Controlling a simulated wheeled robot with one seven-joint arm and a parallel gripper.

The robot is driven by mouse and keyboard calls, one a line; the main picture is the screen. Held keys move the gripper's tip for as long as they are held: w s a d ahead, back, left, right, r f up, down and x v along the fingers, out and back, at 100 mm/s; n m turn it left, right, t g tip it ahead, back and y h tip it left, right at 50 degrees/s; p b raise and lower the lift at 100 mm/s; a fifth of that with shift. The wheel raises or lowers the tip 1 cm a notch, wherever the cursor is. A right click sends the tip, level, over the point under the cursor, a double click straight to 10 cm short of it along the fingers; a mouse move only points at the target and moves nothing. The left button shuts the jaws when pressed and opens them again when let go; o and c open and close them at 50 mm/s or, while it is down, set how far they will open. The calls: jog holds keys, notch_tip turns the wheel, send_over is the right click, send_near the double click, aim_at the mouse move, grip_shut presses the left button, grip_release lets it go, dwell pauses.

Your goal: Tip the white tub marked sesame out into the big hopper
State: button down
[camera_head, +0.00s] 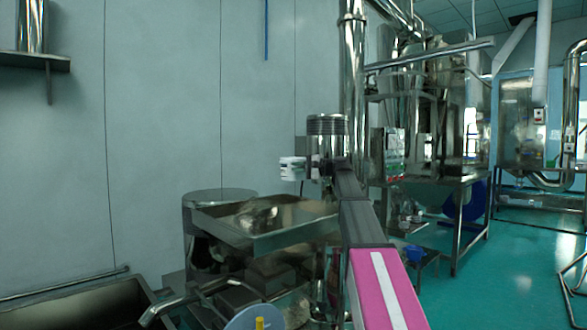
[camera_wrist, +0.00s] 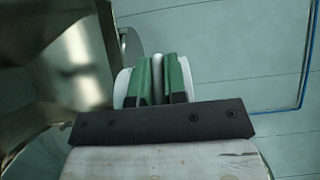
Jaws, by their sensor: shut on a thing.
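The white tub (camera_head: 292,169) with a dark mark on its side is held up in the air in the head view, roughly upright. My gripper (camera_head: 308,169) is shut on it from the right. The big hopper (camera_head: 225,228), a wide square steel pan, lies below and a little left of the tub. The tub's contents are hidden.
A steel cylinder (camera_head: 327,125) shows just above my gripper. A steel spout (camera_head: 175,300) sticks out low at the left. A dark steel trough (camera_head: 75,305) is at the bottom left. A plain panel wall (camera_head: 160,110) stands behind. Green floor (camera_head: 510,270) is open at the right.

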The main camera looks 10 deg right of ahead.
jog(key=m, duration=0.3)
jog(key=shift+m, duration=1.4)
jog(key=shift+m, duration=0.8)
jog(key=m, duration=0.3)
jog(key=shift+m, duration=0.4)
jog(key=shift+m, duration=0.3)
